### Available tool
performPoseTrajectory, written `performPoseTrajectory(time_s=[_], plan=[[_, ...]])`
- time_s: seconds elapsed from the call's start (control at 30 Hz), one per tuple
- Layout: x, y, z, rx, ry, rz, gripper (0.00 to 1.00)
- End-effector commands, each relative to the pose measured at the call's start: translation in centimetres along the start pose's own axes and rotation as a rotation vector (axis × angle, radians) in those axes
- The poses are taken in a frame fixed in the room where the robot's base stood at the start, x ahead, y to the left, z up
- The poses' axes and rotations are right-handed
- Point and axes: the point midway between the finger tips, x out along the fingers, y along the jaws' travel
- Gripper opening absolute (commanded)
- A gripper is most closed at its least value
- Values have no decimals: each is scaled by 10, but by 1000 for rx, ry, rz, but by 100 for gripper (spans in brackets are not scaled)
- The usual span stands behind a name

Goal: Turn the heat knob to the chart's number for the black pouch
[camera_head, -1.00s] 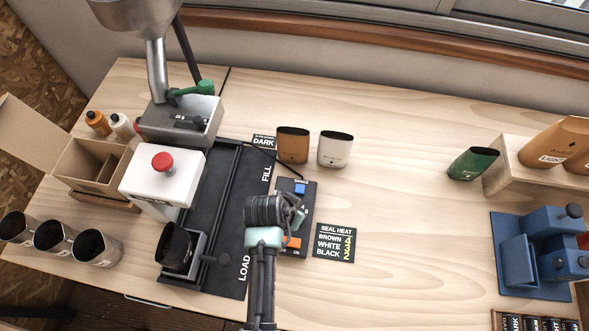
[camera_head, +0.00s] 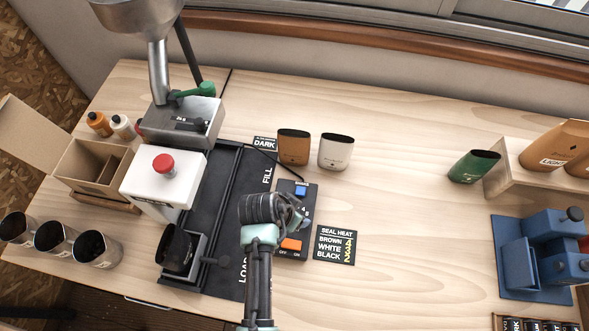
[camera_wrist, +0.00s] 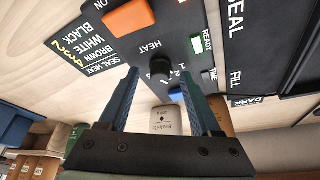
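In the head view my gripper (camera_head: 303,218) is over the panel and hides the knob. The SEAL HEAT chart (camera_head: 335,245) lists brown, white and black; black's number looks like 2. A black pouch (camera_head: 176,249) stands in the holder at the LOAD end.
A brown pouch (camera_head: 293,147) and a white pouch (camera_head: 336,152) stand behind the panel. A green pouch (camera_head: 473,166) is farther right. An orange switch (camera_head: 291,245) and a blue button (camera_head: 300,190) are close to my gripper.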

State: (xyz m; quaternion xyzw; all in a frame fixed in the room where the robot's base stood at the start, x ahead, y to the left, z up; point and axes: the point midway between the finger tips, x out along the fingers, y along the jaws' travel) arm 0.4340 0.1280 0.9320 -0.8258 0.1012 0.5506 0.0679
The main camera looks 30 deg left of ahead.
Motion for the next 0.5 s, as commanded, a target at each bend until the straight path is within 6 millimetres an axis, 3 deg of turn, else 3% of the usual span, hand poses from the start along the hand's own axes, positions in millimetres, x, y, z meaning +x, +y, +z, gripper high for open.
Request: performPoseTrajectory(time_s=[0.3, 0.5], plan=[[-2, 0, 1, -1, -2, 0, 64], [-24, 0, 1, -1, 1, -2, 64]])
